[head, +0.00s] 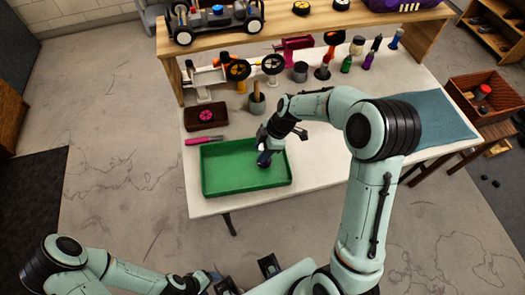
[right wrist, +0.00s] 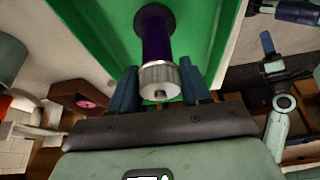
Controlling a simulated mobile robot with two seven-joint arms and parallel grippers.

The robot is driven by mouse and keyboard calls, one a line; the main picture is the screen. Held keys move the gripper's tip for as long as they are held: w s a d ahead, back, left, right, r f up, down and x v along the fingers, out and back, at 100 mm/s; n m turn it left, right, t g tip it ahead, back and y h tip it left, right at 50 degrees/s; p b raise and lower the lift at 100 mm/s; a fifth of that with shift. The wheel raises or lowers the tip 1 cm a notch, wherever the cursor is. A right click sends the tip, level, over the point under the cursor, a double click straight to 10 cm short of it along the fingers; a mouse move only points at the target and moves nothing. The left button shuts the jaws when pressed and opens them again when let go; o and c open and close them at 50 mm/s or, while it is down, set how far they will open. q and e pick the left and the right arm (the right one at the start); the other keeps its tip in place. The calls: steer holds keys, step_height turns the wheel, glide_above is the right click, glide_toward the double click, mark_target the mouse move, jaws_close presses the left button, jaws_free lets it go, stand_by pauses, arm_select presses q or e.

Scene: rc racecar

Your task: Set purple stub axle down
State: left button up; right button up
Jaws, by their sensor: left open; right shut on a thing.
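The purple stub axle (right wrist: 155,38), a dark purple shaft with a ridged metal end, shows in the right wrist view. My right gripper (right wrist: 159,86) is shut on its metal end, with a blue finger on each side. The shaft points away from the gripper, over the green tray (right wrist: 98,22). In the head view my right gripper (head: 265,157) is over the right part of the green tray (head: 225,172); the axle is too small and hidden to make out there. My left gripper (head: 246,276) is open and empty at the bottom, off the table.
A pink-handled tool (head: 203,140) and a dark red box (head: 206,115) lie behind the tray. A grey cup (head: 256,104) stands near the right arm. Bottles and wheeled parts line the table's back below a wooden shelf (head: 300,27). A blue mat (head: 435,118) lies right.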

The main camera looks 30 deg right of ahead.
steer(key=shift+f, duration=0.8)
steer(key=shift+f, duration=0.2)
steer(key=o, duration=1.1)
steer(key=shift+r, duration=0.1)
steer(key=shift+r, duration=0.35)
steer(key=v, duration=1.1)
steer(key=shift+r, duration=0.3)
